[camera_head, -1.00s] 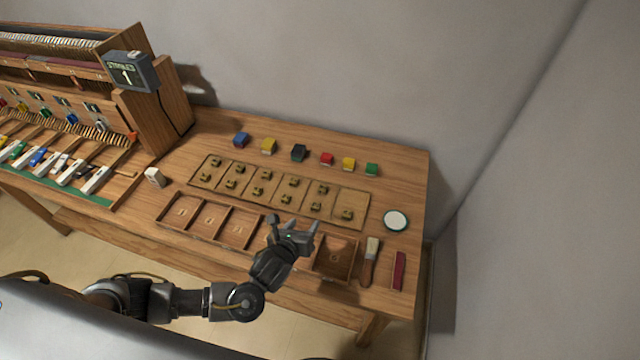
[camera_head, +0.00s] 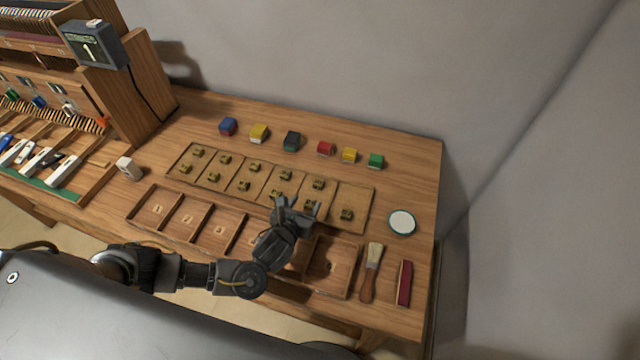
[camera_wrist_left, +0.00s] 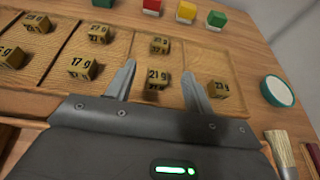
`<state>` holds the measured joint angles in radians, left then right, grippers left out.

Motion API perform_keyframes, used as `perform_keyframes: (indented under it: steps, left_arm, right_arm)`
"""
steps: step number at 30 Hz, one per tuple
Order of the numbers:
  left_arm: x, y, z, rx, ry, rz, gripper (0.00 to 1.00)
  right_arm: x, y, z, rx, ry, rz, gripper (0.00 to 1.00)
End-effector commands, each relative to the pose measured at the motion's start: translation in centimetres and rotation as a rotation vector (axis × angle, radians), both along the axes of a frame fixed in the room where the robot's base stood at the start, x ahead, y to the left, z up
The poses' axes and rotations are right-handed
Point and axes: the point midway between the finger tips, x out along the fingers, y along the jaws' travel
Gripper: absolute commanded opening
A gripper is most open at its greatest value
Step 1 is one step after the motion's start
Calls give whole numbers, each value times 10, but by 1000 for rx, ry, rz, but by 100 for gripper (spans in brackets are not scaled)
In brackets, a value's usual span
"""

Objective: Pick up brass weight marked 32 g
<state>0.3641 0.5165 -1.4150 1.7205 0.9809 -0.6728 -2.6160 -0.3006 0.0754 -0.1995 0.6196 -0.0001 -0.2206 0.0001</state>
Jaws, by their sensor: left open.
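Several small brass cube weights stand in the divided wooden tray (camera_head: 350,195). My left gripper (camera_head: 295,207) is open and empty at the tray's near side. In the left wrist view, a weight that seems to read 21 g (camera_wrist_left: 157,79) lies between the open fingers (camera_wrist_left: 160,72). Behind it in the same compartment is a weight (camera_wrist_left: 159,45) whose number is unclear. To the left are weights that seem to read 27 g (camera_wrist_left: 100,33) and 17 g (camera_wrist_left: 83,67). A weight (camera_wrist_left: 220,89) with an unclear number is right of the fingers. I cannot make out which is 32 g.
Coloured blocks, including a green one (camera_head: 376,160), line the back. A white round dish (camera_head: 402,223), a brush (camera_head: 371,270) and a red bar (camera_head: 404,283) are at the right. Empty wooden compartments (camera_head: 190,217) lie in front. The piano mechanism (camera_head: 60,150) is at the left.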

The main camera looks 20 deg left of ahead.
Motion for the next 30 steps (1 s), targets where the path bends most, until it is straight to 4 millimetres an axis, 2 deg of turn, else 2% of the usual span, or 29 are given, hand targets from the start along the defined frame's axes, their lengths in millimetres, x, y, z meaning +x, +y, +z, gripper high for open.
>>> perform_keyframes:
  steps: [6,16,24,30]
  left_arm:
    - [32,-2,-12,2,-2,2,53]
    - [46,-5,-18,0,-1,-1,53]
    - [81,-10,-33,1,-1,-3,53]
    - [91,-10,-37,0,1,-3,53]
  right_arm:
    - [0,-2,-1,-2,0,1,0]
    - [2,-6,-2,-7,-3,2,0]
    - [1,-6,-3,-7,-2,2,0]
    - [1,-6,-3,-6,-2,2,0]
